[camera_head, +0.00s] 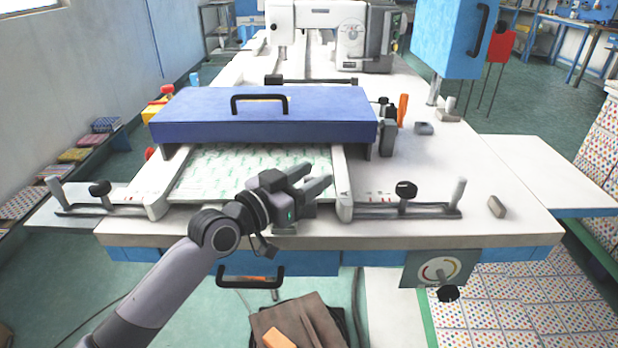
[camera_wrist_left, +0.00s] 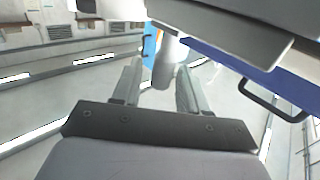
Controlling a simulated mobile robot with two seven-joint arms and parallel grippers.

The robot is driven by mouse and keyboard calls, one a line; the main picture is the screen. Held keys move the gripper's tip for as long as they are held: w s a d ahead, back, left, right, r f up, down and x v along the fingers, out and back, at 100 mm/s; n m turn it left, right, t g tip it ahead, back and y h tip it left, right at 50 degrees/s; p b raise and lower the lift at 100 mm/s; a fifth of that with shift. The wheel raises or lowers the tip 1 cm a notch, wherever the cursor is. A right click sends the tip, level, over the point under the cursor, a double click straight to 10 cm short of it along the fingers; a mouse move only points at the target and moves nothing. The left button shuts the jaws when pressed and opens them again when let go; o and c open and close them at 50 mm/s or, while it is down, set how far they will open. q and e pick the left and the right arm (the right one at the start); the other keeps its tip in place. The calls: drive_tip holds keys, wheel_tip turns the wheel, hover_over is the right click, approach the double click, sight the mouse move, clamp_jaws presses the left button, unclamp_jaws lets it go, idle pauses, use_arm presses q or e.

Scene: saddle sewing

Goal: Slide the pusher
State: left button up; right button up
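A long blue bar (camera_head: 200,115) with a black handle (camera_head: 260,100) spans the white machine bed. The bar and handle also show at the right of the left wrist view (camera_wrist_left: 265,98). Dark rails with round black knobs sit at the front left (camera_head: 99,188) and front right (camera_head: 405,190). I cannot tell which part is the pusher. My left gripper (camera_head: 318,178) is over the front of the patterned sheet (camera_head: 225,172), fingers apart and pointing right. In the left wrist view, a pale cylinder (camera_wrist_left: 168,65) appears between the fingertips; contact is unclear. My right gripper is out of view.
A sewing head (camera_head: 335,35) stands at the back. A blue box on a post (camera_head: 445,45) overhangs the right side. An orange handle (camera_head: 402,108) and a small loose grey block (camera_head: 497,207) are on the right of the bed. A side table (camera_head: 555,175) extends right.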

use_arm(q)
drive_tip(key=shift+s+a, duration=0.15)
drive_tip(key=v, duration=0.5)
drive_tip(key=shift+a, duration=0.1)
drive_tip(key=shift+v, duration=0.8)
drive_tip(key=shift+s, duration=0.1)
